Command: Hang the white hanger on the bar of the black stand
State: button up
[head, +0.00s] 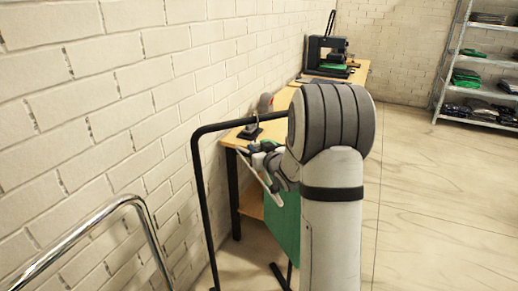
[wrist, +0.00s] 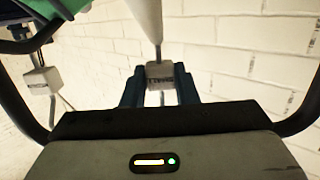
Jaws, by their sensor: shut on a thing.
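The black stand (head: 199,190) stands beside the brick wall, its top bar running right until my arm hides it. My gripper (head: 268,160) is near the bar, on its near side and slightly below it, partly hidden by my wrist. The white hanger (head: 266,178) shows as a slanted pale strip at my gripper, with a green garment (head: 286,228) below it. In the wrist view my blue fingers (wrist: 160,84) are closed on a small pale block (wrist: 160,70), seemingly part of the hanger. The hanger's hook cannot be made out clearly.
A wooden table (head: 282,98) runs along the wall behind the stand, with a black press (head: 327,52) at its far end. A chrome rail (head: 148,222) stands at the near left. The floor at right is clear up to a metal shelf (head: 450,60).

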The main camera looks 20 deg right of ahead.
jog(key=o, duration=1.1)
jog(key=shift+c, duration=0.2)
jog(key=shift+s, duration=0.25)
jog(key=s, duration=0.5)
jog(key=s+r+b, duration=0.1)
jog(key=s, duration=0.1)
jog(key=shift+s+d, duration=0.15)
jog(key=shift+d, duration=0.2)
